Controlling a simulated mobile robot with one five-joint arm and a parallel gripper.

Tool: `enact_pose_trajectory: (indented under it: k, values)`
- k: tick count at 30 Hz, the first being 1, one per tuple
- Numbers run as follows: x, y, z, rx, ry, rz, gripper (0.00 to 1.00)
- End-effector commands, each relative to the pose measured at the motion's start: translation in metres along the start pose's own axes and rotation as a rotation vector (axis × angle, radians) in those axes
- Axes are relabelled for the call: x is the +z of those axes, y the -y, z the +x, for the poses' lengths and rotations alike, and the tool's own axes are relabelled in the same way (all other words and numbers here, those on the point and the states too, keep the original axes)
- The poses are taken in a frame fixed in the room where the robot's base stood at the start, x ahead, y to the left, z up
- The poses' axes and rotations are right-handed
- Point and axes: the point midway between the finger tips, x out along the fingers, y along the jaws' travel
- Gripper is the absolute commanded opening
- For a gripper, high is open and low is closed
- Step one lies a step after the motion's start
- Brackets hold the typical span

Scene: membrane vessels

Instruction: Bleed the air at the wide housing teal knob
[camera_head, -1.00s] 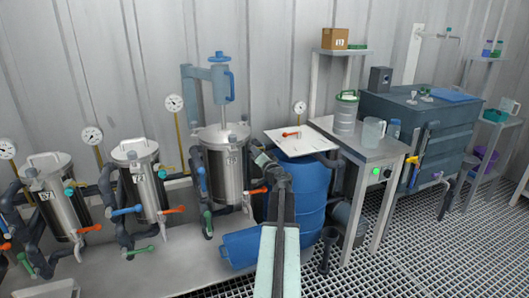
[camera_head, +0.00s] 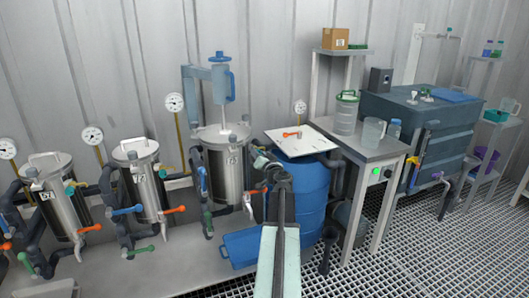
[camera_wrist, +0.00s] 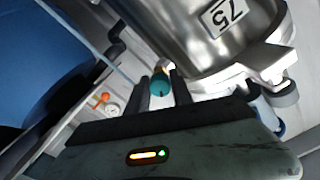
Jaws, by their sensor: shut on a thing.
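The wide housing (camera_head: 226,170) is a steel vessel with a lid, third from the left in the head view; its label reads 75. In the wrist view the housing (camera_wrist: 215,40) fills the top right, upside down. The teal knob (camera_wrist: 160,86) sits between the two dark fingers of my gripper (camera_wrist: 159,78), below a small brass-coloured piece. My gripper is shut on the knob.
A blue drum (camera_head: 305,190) with a white board (camera_head: 300,140) on top stands just right of my arm. A blue frame with a handwheel (camera_head: 222,57) rises behind the housing. Two narrower steel vessels stand to the left. A steel table (camera_head: 372,150) is to the right.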

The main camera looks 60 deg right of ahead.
Motion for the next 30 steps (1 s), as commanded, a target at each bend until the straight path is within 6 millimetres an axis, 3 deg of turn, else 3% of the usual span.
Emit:
enact_pose_trajectory:
  k: [4, 9, 16, 22, 30]
  values:
    - [0.0007, -0.0003, -0.0009, 0.000, 0.001, 0.042, 0.00]
    - [0.0006, -0.0004, -0.0010, 0.000, 0.001, 0.300, 0.00]
    - [0.0005, -0.0006, -0.0011, 0.000, 0.001, 0.413, 0.00]
    - [0.0003, -0.0008, -0.0012, 0.001, 0.001, 0.699, 0.00]
    - [0.0001, -0.0011, -0.0014, 0.002, 0.000, 0.871, 0.00]
